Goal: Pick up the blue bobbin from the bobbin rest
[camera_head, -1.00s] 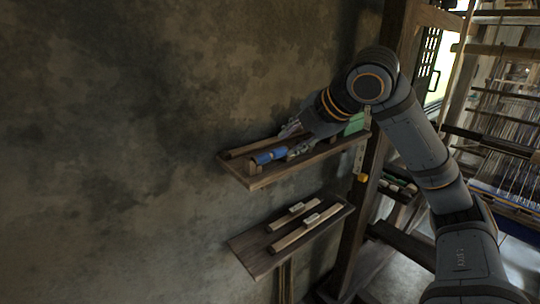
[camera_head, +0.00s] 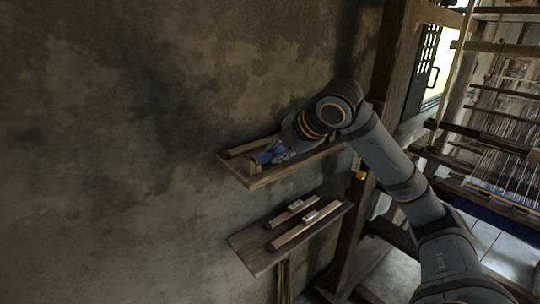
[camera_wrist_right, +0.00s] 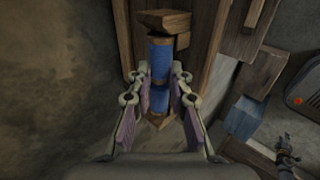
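The blue bobbin (camera_head: 263,157) lies along the upper wall shelf, on the wooden bobbin rest (camera_head: 254,168). In the right wrist view the bobbin (camera_wrist_right: 160,54) is upright in the picture, with a wooden block of the rest (camera_wrist_right: 163,22) at its far end. My right gripper (camera_head: 276,154) is over the shelf at the bobbin. In the wrist view its fingers (camera_wrist_right: 161,72) stand on both sides of the bobbin, with narrow gaps at the tips, so it looks open. The bobbin's near part is partly hidden between the fingers. My left gripper is not in view.
The upper shelf (camera_head: 262,182) is fixed to the wall, with a wooden bar along its back. A lower shelf (camera_head: 256,258) holds two wooden sticks with pale tags. A wooden post (camera_head: 350,220) stands right of the shelves, and the loom (camera_head: 500,150) is farther right.

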